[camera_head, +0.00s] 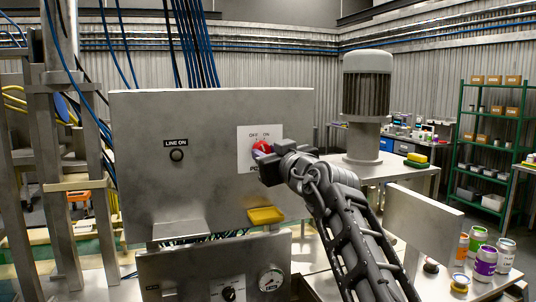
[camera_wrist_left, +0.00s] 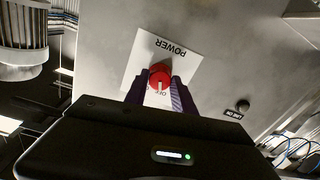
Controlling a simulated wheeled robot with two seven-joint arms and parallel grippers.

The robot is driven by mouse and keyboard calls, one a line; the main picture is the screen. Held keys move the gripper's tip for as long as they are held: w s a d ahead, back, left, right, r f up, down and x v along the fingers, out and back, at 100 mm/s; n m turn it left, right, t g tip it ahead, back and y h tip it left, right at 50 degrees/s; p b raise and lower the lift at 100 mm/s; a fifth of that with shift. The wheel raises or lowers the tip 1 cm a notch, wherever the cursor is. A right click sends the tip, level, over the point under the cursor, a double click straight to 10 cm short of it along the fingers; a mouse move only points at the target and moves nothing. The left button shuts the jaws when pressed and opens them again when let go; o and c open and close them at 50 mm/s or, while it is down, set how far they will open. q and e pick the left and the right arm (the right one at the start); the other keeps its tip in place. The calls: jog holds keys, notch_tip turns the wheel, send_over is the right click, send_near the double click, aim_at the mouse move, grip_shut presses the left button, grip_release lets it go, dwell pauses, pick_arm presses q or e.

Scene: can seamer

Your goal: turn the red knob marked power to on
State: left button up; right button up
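The red knob (camera_head: 262,147) sits on a white plate on the front of the grey metal cabinet. OFF and ON are printed above it in the head view, and its lower part is hidden by my left gripper (camera_head: 264,160). In the left wrist view the knob (camera_wrist_left: 160,76) shows between the two dark fingers of my left gripper (camera_wrist_left: 160,88), one at each side. The gripper looks open around it; I cannot tell whether the fingers touch it. POWER reads upside down above the knob, and its pale mark points down toward OFF. My right gripper is not in view.
A LINE ON button (camera_head: 176,155) is left of the plate. A yellow tray (camera_head: 266,215) juts out below it. A lower panel with a gauge (camera_head: 271,279) stands in front. Several cans (camera_head: 485,263) stand on the table at right, beside an upright grey plate (camera_head: 420,232).

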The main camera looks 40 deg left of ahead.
pick_arm(q)
grip_shut()
jog(key=shift+m+b, duration=0.3)
jog(key=shift+s+m+b, duration=0.1)
jog(key=shift+m+b, duration=1.65)
jog(key=shift+m, duration=2.55)
